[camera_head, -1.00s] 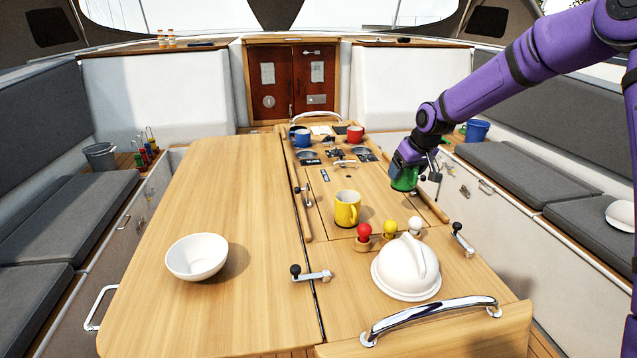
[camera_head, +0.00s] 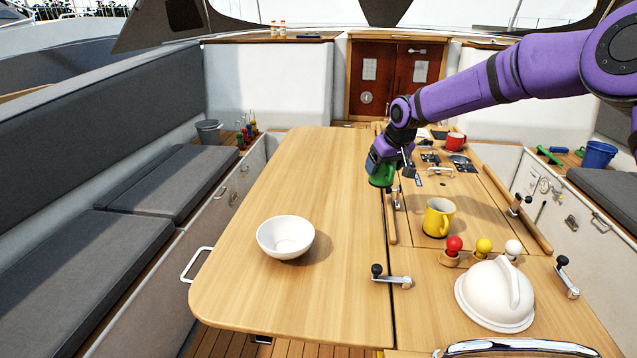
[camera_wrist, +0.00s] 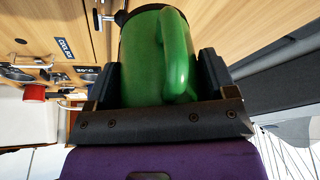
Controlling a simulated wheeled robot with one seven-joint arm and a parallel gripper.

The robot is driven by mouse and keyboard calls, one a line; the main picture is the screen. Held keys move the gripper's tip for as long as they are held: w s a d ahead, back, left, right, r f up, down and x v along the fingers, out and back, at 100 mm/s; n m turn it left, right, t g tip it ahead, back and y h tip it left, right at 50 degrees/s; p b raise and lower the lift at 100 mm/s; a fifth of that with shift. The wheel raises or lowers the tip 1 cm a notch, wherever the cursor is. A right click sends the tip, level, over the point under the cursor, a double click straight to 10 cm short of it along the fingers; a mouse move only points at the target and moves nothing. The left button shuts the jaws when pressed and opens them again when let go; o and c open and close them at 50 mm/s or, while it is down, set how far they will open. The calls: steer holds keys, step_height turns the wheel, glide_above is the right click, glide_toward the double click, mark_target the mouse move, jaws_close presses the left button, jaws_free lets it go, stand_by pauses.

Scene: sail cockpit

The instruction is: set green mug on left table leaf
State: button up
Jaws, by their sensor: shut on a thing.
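The green mug (camera_head: 381,175) is held in my gripper (camera_head: 386,164), raised above the table around the seam between the left leaf and the middle section. In the wrist view the green mug (camera_wrist: 150,60) sits between my two dark fingers (camera_wrist: 158,85), its handle facing the camera. My gripper is shut on it. The left table leaf (camera_head: 310,190) is a broad flat wooden panel. A white bowl (camera_head: 286,238) stands on its near part. My arm hides part of the table behind the mug.
A yellow mug (camera_head: 438,218), red, yellow and white knobs (camera_head: 483,247) and a white dome-shaped thing (camera_head: 498,293) are on the middle section. A crank handle (camera_head: 392,278) sits by the seam. A red mug (camera_head: 456,141) stands farther back. The leaf beyond the bowl is clear.

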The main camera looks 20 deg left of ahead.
steer(key=s+a+n, duration=0.1)
steer(key=s+a, duration=0.2)
steer(key=a, duration=0.4)
steer(key=s+a, duration=0.3)
steer(key=a, duration=0.5)
glide_above(324, 215)
step_height(324, 215, down, 10)
steer(key=shift+s, duration=0.1)
steer(key=o, duration=0.9)
steer(key=shift+f, duration=0.15)
steer(key=v, duration=1.2)
steer(key=shift+w, duration=0.25)
steer(key=shift+d, duration=0.15)
